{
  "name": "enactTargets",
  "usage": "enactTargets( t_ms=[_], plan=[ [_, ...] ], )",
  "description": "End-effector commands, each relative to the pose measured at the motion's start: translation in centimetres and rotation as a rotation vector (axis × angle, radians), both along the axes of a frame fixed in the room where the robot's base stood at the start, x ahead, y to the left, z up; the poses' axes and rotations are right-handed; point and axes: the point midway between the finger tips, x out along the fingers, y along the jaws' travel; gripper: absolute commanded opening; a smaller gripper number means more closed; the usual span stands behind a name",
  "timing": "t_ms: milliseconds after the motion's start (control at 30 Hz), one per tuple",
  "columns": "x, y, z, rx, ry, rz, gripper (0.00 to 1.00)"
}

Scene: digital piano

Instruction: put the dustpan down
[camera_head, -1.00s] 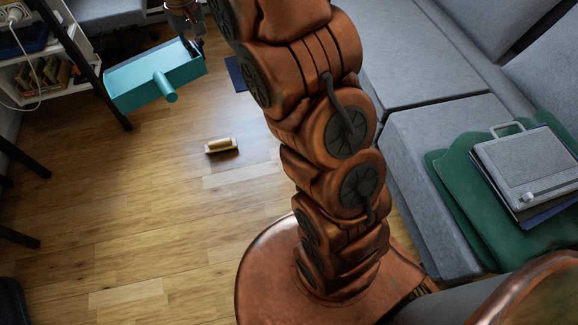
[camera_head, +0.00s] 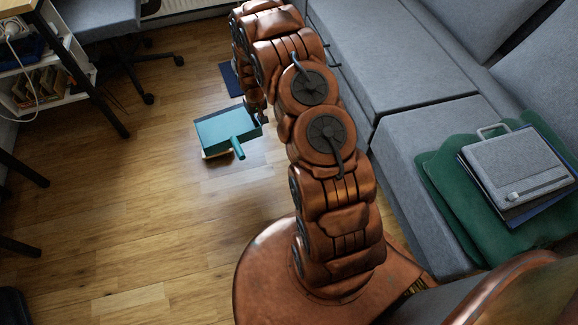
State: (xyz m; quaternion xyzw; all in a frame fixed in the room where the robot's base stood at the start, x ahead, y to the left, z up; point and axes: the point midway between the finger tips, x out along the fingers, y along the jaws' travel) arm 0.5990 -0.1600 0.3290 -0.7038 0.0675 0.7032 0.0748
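The teal dustpan (camera_head: 225,127) is low over the wooden floor, left of my arm, with its round handle pointing toward the camera. I cannot tell whether it touches the floor. My gripper (camera_head: 259,115) is at the dustpan's right edge, partly hidden by my arm, and appears shut on that edge. The fingertips are small and dark here. A strip of a pale wooden object (camera_head: 215,154) shows under the dustpan's near left edge; the rest of it is covered.
A grey sofa (camera_head: 415,110) stands on the right, with a green cloth (camera_head: 445,190) and a grey case (camera_head: 518,165) on it. A desk with shelves (camera_head: 50,97) and a wheeled chair (camera_head: 100,20) are at the left and back. The floor (camera_head: 130,210) at front left is clear.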

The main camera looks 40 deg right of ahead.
Motion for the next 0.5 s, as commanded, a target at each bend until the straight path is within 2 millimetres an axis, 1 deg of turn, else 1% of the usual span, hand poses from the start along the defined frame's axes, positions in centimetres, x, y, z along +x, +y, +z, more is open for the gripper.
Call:
enactTargets(
  t_ms=[33, 67, 100, 167, 200, 300, 500],
  plan=[
    [-1.1, -0.6, -1.9, 0.002, 0.007, -0.013, 0.00],
    [-1.6, -0.9, -3.0, 0.003, 0.007, -0.018, 0.00],
    [-2.5, -1.2, -4.5, 0.005, 0.010, -0.025, 0.00],
    [-3.6, -1.8, -6.5, 0.006, 0.007, -0.038, 0.00],
    [-4.5, -2.0, -7.8, 0.007, 0.009, -0.045, 0.00],
    [-6.3, -2.4, -10.5, 0.007, 0.007, -0.059, 0.00],
    [-9.0, -2.8, -14.2, 0.007, 0.004, -0.082, 0.00]
  ],
)
